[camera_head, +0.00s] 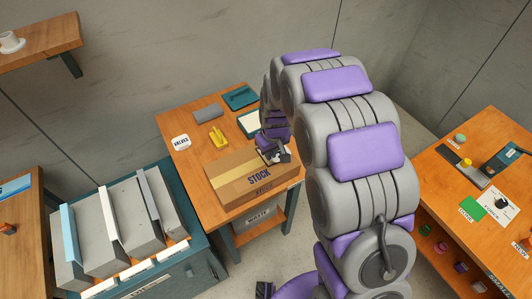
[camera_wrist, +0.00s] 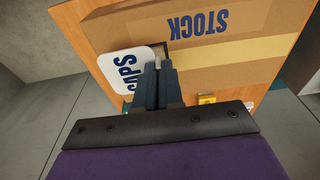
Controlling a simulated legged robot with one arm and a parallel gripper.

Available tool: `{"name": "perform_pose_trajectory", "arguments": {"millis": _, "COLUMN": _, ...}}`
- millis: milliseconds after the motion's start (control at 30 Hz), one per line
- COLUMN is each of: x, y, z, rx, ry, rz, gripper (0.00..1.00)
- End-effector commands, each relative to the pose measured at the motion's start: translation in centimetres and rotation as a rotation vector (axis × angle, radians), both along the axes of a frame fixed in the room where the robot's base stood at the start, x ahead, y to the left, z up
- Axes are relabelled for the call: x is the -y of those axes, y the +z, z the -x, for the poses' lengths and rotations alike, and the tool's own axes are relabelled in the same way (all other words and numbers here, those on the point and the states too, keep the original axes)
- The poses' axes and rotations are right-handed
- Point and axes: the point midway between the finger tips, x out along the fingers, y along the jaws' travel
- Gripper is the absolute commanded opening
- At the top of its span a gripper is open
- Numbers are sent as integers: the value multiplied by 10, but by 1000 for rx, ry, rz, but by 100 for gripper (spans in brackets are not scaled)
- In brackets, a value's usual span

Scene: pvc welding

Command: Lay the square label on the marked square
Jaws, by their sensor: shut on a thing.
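My gripper (camera_wrist: 160,66) is shut on the white square label (camera_wrist: 130,66), which has rounded corners and reads CAPS. The fingers hold it by one edge, and it sticks out to their left. Below it is the cardboard box (camera_wrist: 235,50) marked STOCK. A dark line (camera_wrist: 169,45) beside the label may be part of the marked square; the rest is hidden. In the head view my gripper (camera_head: 272,156) is over the back right of the box (camera_head: 232,181). The label cannot be made out there. Whether the label touches the box cannot be told.
The box stands on a wooden table (camera_head: 185,165). Behind it are a white VALVES label (camera_head: 181,142), a yellow tool (camera_head: 218,137), a grey block (camera_head: 208,112) and a green tray (camera_head: 240,97). A bench with grey bins (camera_head: 120,225) is at left; another table (camera_head: 440,158) is at right.

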Motion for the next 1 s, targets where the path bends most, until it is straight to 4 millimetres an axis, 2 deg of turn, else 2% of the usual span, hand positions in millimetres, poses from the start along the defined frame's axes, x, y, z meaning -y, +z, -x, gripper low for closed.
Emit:
{"name": "perform_pose_trajectory", "arguments": {"millis": 100, "x": -9, "y": -3, "z": -15, "rx": 3, "ry": 0, "rz": 1, "gripper": 0}}
{"name": "perform_pose_trajectory", "arguments": {"millis": 433, "x": -17, "y": -5, "z": -30, "rx": 2, "ry": -1, "rz": 0, "gripper": 0}}
{"name": "perform_pose_trajectory", "arguments": {"millis": 600, "x": -15, "y": -32, "z": -29, "rx": 2, "ry": -1, "rz": -1, "gripper": 0}}
{"name": "perform_pose_trajectory", "arguments": {"millis": 667, "x": -15, "y": -38, "z": -29, "rx": 2, "ry": 0, "rz": -1, "gripper": 0}}
{"name": "perform_pose_trajectory", "arguments": {"millis": 1000, "x": -16, "y": -40, "z": -28, "rx": 1, "ry": 0, "rz": 0, "gripper": 0}}
